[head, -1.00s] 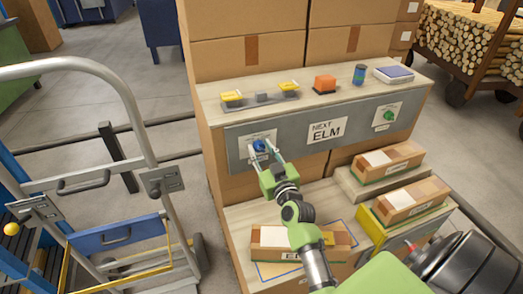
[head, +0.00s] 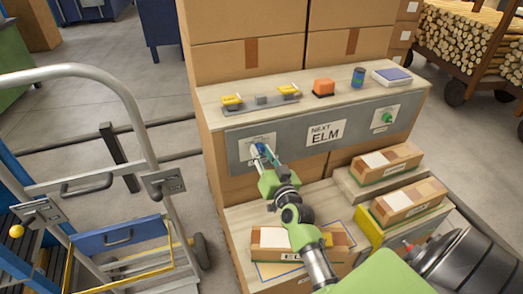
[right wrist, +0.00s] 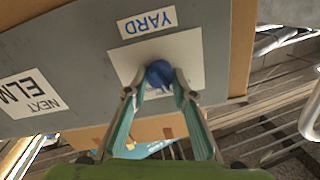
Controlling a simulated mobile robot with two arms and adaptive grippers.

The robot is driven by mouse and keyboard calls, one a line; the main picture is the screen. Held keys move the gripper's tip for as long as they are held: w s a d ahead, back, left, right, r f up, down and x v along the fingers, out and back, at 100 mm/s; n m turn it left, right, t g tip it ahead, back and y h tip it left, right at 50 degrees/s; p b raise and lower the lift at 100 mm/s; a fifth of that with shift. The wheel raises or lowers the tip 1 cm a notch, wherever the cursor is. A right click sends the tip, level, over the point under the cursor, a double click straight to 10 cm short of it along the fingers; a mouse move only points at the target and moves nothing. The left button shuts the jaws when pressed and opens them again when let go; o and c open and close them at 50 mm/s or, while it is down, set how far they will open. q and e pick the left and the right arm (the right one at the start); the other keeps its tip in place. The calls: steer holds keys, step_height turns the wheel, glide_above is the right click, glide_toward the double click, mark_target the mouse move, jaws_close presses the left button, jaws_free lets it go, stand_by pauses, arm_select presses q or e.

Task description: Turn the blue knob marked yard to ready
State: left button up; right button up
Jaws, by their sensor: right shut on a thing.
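The blue knob (head: 259,149) is on a pale plate at the left end of the grey panel (head: 290,143). In the right wrist view the knob (right wrist: 159,73) shows below a label reading YARD (right wrist: 147,22), which appears upside down. My right gripper (head: 267,157) is at the knob, and its two fingers (right wrist: 160,90) are shut on it from both sides. The marks on the plate around the knob are too small to read. My left gripper is not in view.
A green knob (head: 387,118) is on the panel's right end, past a sign reading NEXT ELM (head: 326,132). Boxed parcels (head: 386,165) lie on the lower shelf, one below my right arm (head: 285,238). A hand truck (head: 110,180) stands to the left.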

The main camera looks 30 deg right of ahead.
steer(key=shift+m+p, duration=0.45)
steer(key=shift+m, duration=1.55)
steer(key=shift+d, duration=0.1)
steer(key=o, duration=1.1)
steer(key=shift+s, duration=0.1)
steer(key=v, duration=1.2)
